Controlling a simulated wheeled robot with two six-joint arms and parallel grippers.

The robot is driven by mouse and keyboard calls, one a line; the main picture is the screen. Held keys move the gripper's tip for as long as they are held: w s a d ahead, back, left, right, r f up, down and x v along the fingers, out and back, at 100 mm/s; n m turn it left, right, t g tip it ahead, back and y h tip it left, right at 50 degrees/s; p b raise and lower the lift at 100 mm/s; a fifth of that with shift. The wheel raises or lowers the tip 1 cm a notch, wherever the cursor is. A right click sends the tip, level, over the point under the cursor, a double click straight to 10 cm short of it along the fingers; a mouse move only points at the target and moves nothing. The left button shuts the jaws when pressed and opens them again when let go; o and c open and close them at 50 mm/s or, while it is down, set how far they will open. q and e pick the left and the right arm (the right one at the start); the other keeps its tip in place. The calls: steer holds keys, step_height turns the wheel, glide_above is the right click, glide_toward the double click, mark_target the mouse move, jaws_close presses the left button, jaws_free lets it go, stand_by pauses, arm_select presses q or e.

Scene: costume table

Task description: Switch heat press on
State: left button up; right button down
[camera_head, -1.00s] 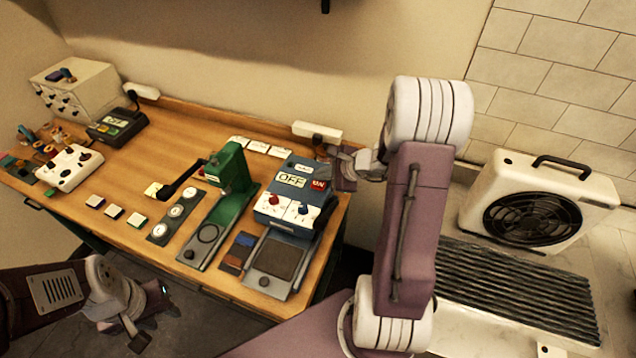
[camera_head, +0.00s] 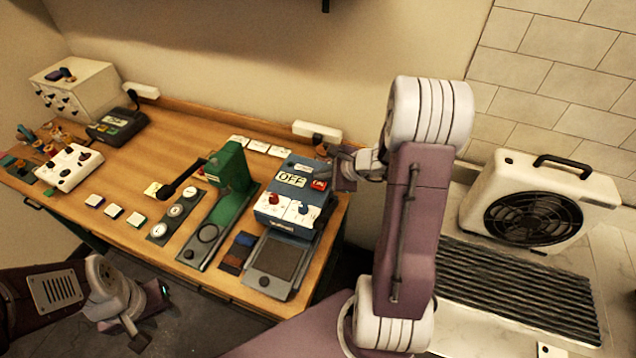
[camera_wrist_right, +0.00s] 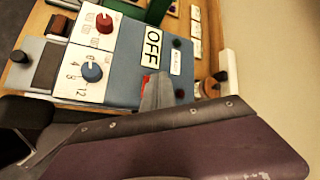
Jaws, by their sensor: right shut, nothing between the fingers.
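The heat press (camera_head: 291,226) is a blue machine at the right end of the wooden table, with a white display reading OFF (camera_head: 291,179). A red switch (camera_head: 319,184) sits right of the display. A red knob (camera_head: 273,199) and a blue knob (camera_head: 302,208) are on its white front panel. My right gripper (camera_head: 334,174) is shut and empty beside the switch. In the right wrist view its grey fingertips (camera_wrist_right: 157,88) overlap the red switch (camera_wrist_right: 145,80), partly hiding it; I cannot tell whether they touch. My left gripper (camera_head: 135,318) hangs off the table's front; its jaw opening is unclear.
A green press (camera_head: 233,170) with a dark handle stands left of the heat press. A white power strip (camera_head: 316,131) lies behind it. A white control box (camera_head: 68,166), dark device (camera_head: 117,126) and drawer cabinet (camera_head: 80,92) are left. A fan unit (camera_head: 540,205) stands right.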

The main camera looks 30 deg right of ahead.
mark_target(321, 185)
steer(key=shift+f+b, duration=0.35)
steer(key=shift+f+b, duration=0.5)
steer(key=shift+b, duration=0.15)
stand_by(0.6)
steer(key=shift+r, duration=0.1)
steer(key=shift+r+p, duration=0.7)
steer(key=shift+r, duration=0.2)
step_height(321, 185, up, 6)
steer(key=p, duration=0.4)
